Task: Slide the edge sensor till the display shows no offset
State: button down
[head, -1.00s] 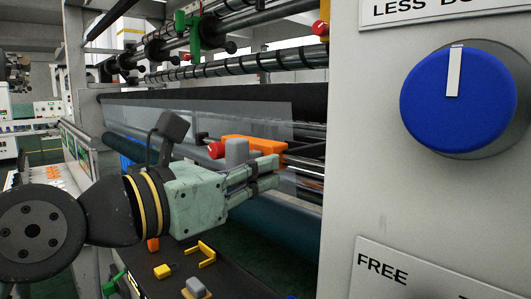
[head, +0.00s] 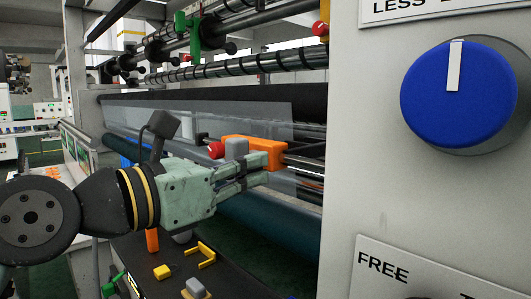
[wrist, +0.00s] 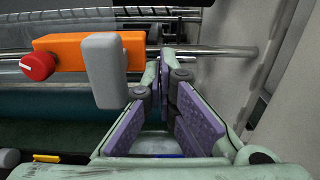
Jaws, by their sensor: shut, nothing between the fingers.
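The edge sensor is an orange block (head: 262,150) on a metal rail, with a red knob (head: 216,150) at its left end and a grey upright handle (head: 236,149) on its front. The block also shows in the wrist view (wrist: 64,48), with the grey handle (wrist: 103,70) just left of my fingers. My gripper (head: 266,176) is shut and empty, in front of the block's right part. In the wrist view, my fingers (wrist: 168,62) stand to the right of the handle, near the block's right end; I cannot tell if they touch. No readable display shows.
A grey panel (head: 345,200) with a blue dial (head: 460,90) stands close on the right. The bare rail (wrist: 215,52) runs on to the right of the block. A dark tray (head: 225,275) below holds yellow (head: 162,271) and grey pieces. Clear film hangs behind.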

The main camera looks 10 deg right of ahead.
jog(key=shift+w+a+b, duration=0.15)
jog(key=shift+w+a, duration=0.65)
jog(key=shift+w, duration=0.3)
jog(key=shift+w+a+b, duration=0.15)
jog(key=shift+w+a, duration=0.6)
jog(key=shift+w, duration=0.3)
dwell(1.4)
jog(key=shift+s, duration=0.1)
dwell(0.5)
jog(key=s+a+b, duration=0.3)
jog(key=s+a, duration=0.3)
jog(key=s, duration=0.2)
jog(key=shift+a, duration=0.2)
dwell(1.3)
